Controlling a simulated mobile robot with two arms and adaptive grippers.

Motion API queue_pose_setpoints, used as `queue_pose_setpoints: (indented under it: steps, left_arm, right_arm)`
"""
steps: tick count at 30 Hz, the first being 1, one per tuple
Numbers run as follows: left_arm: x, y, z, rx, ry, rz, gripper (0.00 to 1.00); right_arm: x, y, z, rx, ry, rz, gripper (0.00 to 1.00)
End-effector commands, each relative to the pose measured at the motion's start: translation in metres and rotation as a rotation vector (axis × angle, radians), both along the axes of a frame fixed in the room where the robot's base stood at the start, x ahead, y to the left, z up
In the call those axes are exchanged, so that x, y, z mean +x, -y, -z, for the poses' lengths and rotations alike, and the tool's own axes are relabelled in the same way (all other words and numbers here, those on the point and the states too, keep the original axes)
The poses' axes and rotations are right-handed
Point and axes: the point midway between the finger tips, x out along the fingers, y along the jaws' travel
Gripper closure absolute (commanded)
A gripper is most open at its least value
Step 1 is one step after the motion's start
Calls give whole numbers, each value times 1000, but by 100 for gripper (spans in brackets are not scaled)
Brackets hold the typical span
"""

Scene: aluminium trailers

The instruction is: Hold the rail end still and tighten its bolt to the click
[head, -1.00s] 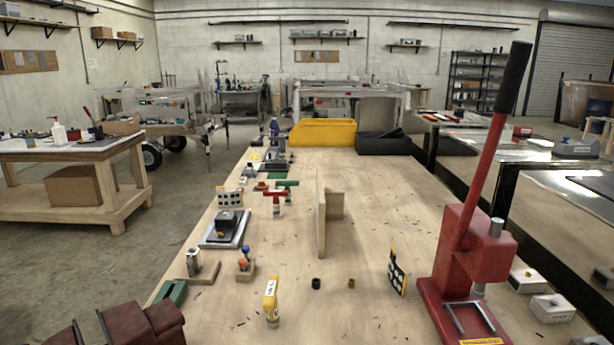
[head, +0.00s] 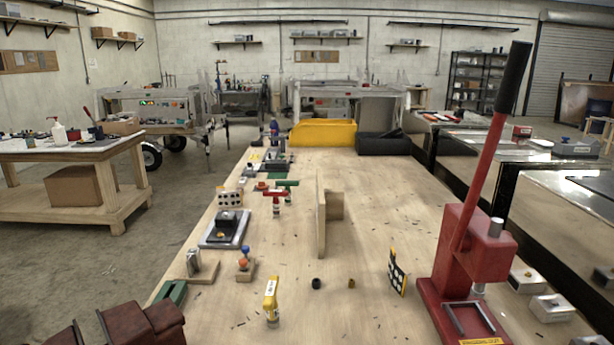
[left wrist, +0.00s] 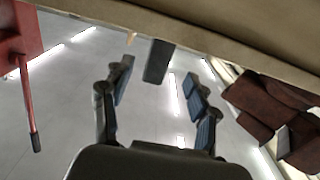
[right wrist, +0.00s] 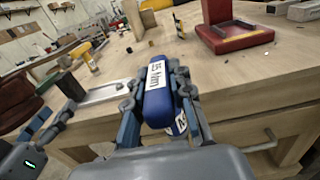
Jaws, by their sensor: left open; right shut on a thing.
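My right gripper (right wrist: 160,88) is shut on a blue tool (right wrist: 157,105) with a white "15 Nm" label, in the right wrist view. Its working tip is hidden. A flat silver piece, apparently the rail end (right wrist: 107,93), lies at the bench edge left of the tool. My left gripper (right wrist: 72,98) shows beside that piece. In the left wrist view my left gripper (left wrist: 160,88) is open, with a dark block (left wrist: 157,62), probably the rail end, between and beyond its fingertips. Contact is not visible. I cannot make out the bolt. Neither gripper shows in the head view.
The wooden bench (head: 270,295) carries a red lever press (head: 470,250) at right, a yellow bottle-like item (head: 271,300) in front and an upright wooden board (head: 321,225) mid-bench. A yellow bin (head: 323,133) stands at the back. The bench's middle right is mostly clear.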

Motion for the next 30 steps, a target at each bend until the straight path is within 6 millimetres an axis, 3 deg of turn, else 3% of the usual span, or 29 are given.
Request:
queue_pose_setpoints:
  steps: [15,30]
  left_arm:
    - [72,0,0,0,0,1,41]
    - [84,0,0,-1,-1,1,41]
  right_arm:
    - [0,0,-1,0,2,0,100]
    - [0,0,-1,0,2,0,100]
